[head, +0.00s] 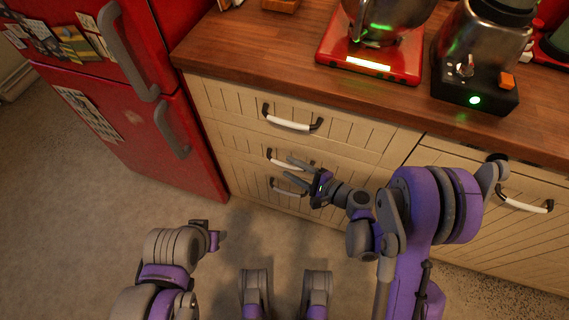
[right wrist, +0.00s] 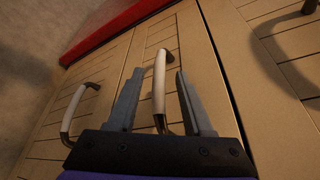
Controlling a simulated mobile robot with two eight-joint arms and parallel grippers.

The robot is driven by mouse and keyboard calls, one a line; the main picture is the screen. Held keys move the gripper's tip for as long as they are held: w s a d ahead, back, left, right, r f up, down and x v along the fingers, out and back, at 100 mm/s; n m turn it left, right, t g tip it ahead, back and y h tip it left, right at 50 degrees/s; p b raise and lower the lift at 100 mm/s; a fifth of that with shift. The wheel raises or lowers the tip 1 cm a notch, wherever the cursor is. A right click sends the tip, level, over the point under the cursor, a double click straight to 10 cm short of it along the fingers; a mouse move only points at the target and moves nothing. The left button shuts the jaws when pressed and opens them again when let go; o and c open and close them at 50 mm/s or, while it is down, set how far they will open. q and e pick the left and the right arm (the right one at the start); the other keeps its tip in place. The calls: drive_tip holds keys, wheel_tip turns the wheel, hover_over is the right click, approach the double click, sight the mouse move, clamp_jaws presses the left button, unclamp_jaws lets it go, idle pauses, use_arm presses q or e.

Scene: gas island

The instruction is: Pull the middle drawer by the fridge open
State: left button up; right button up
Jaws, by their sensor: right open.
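The middle drawer (head: 244,145) is in the cream cabinet right of the red fridge (head: 150,100), and its front looks flush with the drawers around it. Its white bar handle with dark ends (head: 282,161) is partly behind my right gripper (head: 291,169) in the head view. In the right wrist view my right gripper (right wrist: 154,88) is open, with the middle handle (right wrist: 159,85) between its two fingers. A gap shows beside the handle, and I cannot tell whether a finger touches it.
The top drawer handle (head: 292,123) is above and the bottom drawer handle (head: 286,189) is below. The wooden counter (head: 240,45) carries a red scale (head: 335,52) and a dark appliance (head: 475,95). Clear floor lies before the drawers.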

drive_tip(key=shift+x, duration=1.6)
drive_tip(key=shift+c, duration=0.2)
clamp_jaws()
